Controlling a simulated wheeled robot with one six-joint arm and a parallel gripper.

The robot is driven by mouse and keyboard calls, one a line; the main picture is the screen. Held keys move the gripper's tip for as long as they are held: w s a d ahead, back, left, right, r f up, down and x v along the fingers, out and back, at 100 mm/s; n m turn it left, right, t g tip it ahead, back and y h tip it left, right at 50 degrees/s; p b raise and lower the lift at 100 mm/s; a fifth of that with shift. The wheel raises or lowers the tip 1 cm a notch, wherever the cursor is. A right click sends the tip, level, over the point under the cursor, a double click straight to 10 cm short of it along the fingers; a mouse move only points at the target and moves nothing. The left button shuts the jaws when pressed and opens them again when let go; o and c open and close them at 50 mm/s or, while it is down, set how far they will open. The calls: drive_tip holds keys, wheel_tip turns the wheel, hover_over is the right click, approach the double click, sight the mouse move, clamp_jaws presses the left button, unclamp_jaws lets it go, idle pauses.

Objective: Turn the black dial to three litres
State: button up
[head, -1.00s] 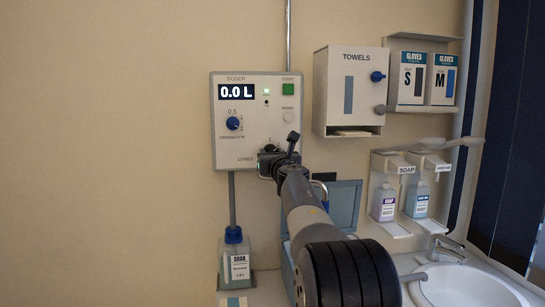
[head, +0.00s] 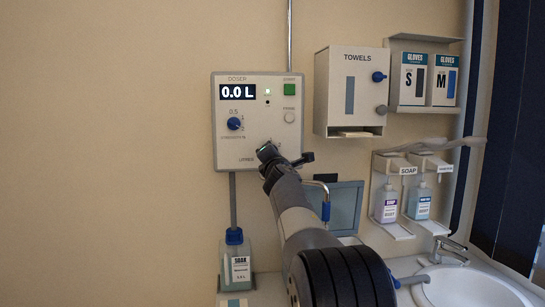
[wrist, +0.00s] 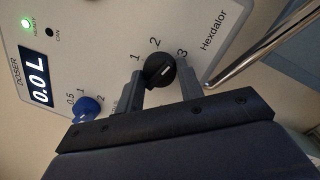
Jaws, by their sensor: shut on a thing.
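The black dial (wrist: 157,71) sits on the doser panel among the printed numbers 1, 2 and 3. Its white mark slants up and right, roughly towards the 3; its exact setting is hard to tell. My gripper (wrist: 160,84) is shut on the dial, one finger on each side. In the head view my gripper (head: 268,152) reaches the lower right of the doser (head: 228,148) and hides the dial. The display (head: 237,92) reads 0.0 L, and a green light is lit beside it.
A towel dispenser (head: 335,100) hangs to the right. A soak bottle (head: 235,262) stands below. The wall at left is bare.

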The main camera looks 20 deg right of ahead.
drive_tip(key=shift+m+h, duration=0.3)
drive_tip(key=shift+m, duration=1)
drive_tip(key=o, duration=1)
drive_tip(key=b+v, duration=0.5)
drive_tip(key=v, duration=0.5)
drive_tip(key=shift+s+a, duration=0.2)
drive_tip(key=shift+s, duration=0.2)
drive_tip(key=shift+w, duration=0.1)
